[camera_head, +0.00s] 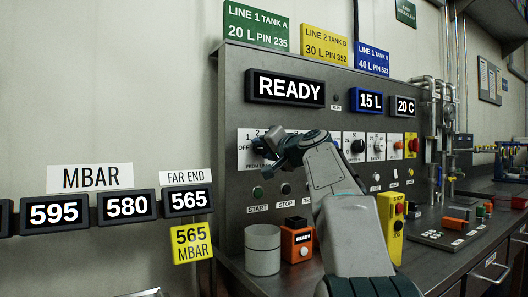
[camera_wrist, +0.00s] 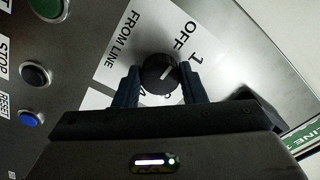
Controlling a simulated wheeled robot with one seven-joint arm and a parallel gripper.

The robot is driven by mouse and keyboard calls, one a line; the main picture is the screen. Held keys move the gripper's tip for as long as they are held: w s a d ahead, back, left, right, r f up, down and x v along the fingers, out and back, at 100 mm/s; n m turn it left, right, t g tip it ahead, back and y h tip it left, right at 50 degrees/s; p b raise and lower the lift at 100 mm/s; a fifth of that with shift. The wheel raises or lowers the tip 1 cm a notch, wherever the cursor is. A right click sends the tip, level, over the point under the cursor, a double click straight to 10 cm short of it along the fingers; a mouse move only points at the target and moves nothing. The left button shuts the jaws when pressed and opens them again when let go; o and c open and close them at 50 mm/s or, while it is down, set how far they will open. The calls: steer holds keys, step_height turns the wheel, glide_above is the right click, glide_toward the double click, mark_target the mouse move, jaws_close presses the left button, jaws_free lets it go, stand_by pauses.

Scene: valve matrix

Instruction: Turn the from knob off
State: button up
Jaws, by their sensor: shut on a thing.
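The from knob (camera_wrist: 159,75) is a round black knob with a white pointer line, on a white plate marked FROM LINE, OFF and 1 in the wrist view. Its pointer slants to the upper right, roughly toward the 1 rather than straight at OFF. My gripper (camera_wrist: 161,66) has one dark finger on each side of the knob and is shut on it. In the head view my gripper (camera_head: 266,148) is at the left end of the panel's knob row, and it hides most of the knob and its plate.
The panel's START button (camera_head: 258,192) and STOP button (camera_head: 286,188) sit below my gripper. More knobs (camera_head: 357,146) lie to the right.

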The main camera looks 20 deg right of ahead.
stand_by(0.3)
steer(key=o, duration=1)
steer(key=s+d+b, duration=0.1)
steer(key=s+d, duration=0.1)
steer(key=s, duration=1.1)
steer(key=shift+s+d, duration=0.25)
steer(key=shift+d, duration=0.05)
